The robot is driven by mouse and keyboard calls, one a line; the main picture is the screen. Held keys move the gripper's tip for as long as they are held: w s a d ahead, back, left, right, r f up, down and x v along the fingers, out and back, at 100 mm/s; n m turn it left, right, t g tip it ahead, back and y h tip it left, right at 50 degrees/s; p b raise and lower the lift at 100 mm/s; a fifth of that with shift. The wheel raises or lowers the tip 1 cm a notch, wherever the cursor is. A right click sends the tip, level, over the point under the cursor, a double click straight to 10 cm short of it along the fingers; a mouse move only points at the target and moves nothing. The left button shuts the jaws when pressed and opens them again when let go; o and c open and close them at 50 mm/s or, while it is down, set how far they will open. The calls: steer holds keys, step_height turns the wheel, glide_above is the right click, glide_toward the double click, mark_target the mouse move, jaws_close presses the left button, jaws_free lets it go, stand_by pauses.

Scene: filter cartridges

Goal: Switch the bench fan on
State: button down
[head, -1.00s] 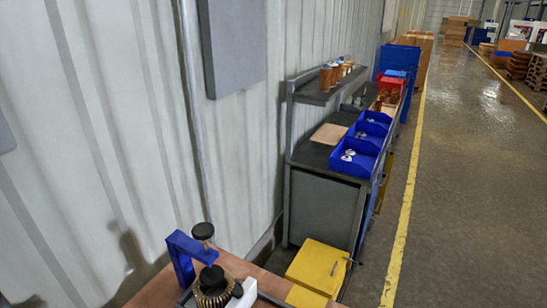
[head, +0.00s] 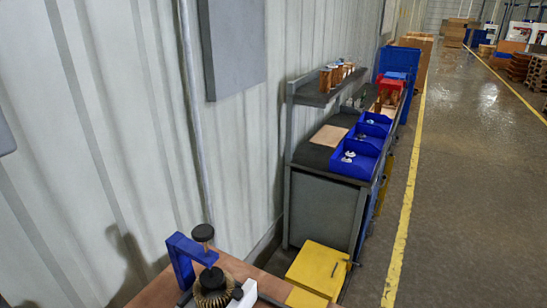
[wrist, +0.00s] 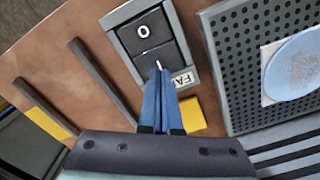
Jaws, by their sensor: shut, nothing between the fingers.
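In the wrist view a fan switch (wrist: 146,30) sits in a light grey plate on the brown bench top. Its dark rocker has an O on the far half and a light stroke on the near half. A label, partly covered, reads FAN (wrist: 181,79). My gripper (wrist: 159,72) is shut and empty, its blue fingertips over the near half of the rocker. I cannot tell whether they touch it or which way the rocker is tipped. I cannot make out the fan itself in either view.
In the head view a blue frame (head: 180,262) stands on the bench beside a brass pleated part (head: 212,287). Blue bins (head: 357,160) stand beyond.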

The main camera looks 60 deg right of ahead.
steer(key=shift+f+b, duration=0.8)
steer(key=shift+f, duration=0.4)
stand_by(0.6)
step_height(320, 180, up, 7)
steer(key=p, duration=0.7)
steer(key=shift+r+p, duration=0.1)
steer(key=shift+p, duration=0.2)
stand_by(0.5)
